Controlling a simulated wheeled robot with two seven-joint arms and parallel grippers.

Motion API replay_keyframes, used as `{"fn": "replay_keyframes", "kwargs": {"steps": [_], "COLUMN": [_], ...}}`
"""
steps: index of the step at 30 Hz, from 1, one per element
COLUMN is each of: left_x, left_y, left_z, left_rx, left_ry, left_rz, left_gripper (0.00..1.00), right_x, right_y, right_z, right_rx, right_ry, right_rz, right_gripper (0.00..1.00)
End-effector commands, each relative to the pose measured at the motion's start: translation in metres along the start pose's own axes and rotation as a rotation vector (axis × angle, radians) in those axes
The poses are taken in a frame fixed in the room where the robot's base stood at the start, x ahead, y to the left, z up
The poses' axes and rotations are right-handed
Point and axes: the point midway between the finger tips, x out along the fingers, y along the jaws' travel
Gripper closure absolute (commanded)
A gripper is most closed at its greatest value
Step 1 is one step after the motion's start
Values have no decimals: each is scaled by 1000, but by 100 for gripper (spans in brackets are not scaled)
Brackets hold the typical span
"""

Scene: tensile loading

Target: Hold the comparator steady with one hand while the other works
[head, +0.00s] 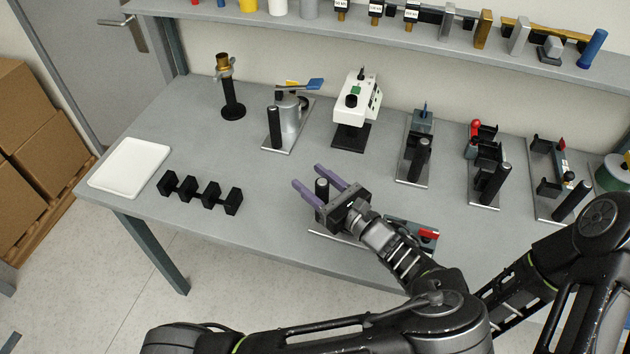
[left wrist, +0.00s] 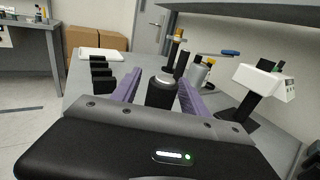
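My left gripper (head: 312,175) has two purple fingers and is over the front of the bench, pointing to the back left. Its fingers are apart, on either side of an upright black post (head: 321,188) with a silver top. In the left wrist view the post (left wrist: 161,92) stands between the spread fingers (left wrist: 158,85); contact cannot be told. The post seems to belong to a plate-based device, probably the comparator, whose plate edge (head: 335,238) shows below the gripper. A part with a red block (head: 428,235) shows beside my wrist; my arm hides much of it. My right gripper is out of view.
Behind stand a brass-topped stand (head: 231,90), a grey cylinder device (head: 290,120) with a blue lever and a white instrument (head: 357,100). Several plate fixtures line the right. A black notched rack (head: 200,192) and white tray (head: 130,165) lie left, with clear bench around them.

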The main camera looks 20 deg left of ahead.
Motion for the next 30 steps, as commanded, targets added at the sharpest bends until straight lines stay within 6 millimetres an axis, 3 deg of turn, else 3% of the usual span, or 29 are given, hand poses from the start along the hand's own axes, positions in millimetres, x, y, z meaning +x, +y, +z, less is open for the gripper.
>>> {"fn": "replay_keyframes", "kwargs": {"steps": [18,30], "left_x": [0,0], "left_y": [0,0], "left_z": [0,0], "left_rx": [0,-1], "left_ry": [0,0], "left_rz": [0,0], "left_gripper": [100,100], "right_x": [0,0], "right_y": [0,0], "right_z": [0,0], "right_rx": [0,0], "right_ry": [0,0], "right_rz": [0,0], "right_gripper": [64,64]}}
